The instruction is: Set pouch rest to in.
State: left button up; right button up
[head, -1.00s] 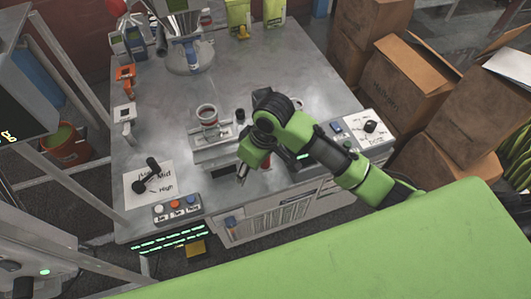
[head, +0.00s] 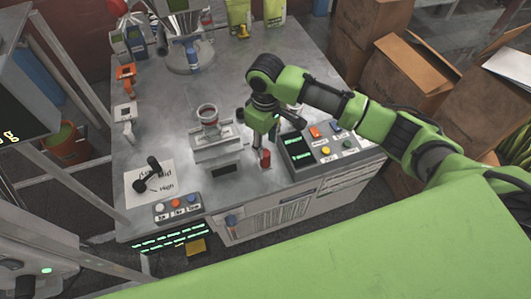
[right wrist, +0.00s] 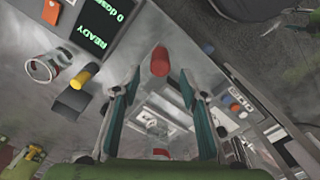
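A red upright knob (head: 265,158) stands at the front of the table between the white scale-like unit and the control box; no label tells me whether it belongs to the pouch rest. My right gripper (head: 268,132) is just behind and above it in the head view. In the right wrist view the right gripper (right wrist: 159,76) is open, its two fingers well apart and empty. The red knob (right wrist: 160,60) appears between and beyond the fingertips, with no contact visible. My left gripper is not in view.
A control box (head: 300,152) with a lit display and coloured buttons stands right of the knob. The white unit (head: 218,150) with a jar (head: 207,114) is to the left.

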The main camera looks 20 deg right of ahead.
aim_at(266, 153)
notch_tip(266, 153, down, 6)
jog(key=shift+f, duration=0.15)
jog(key=shift+c, duration=0.4)
grip_shut()
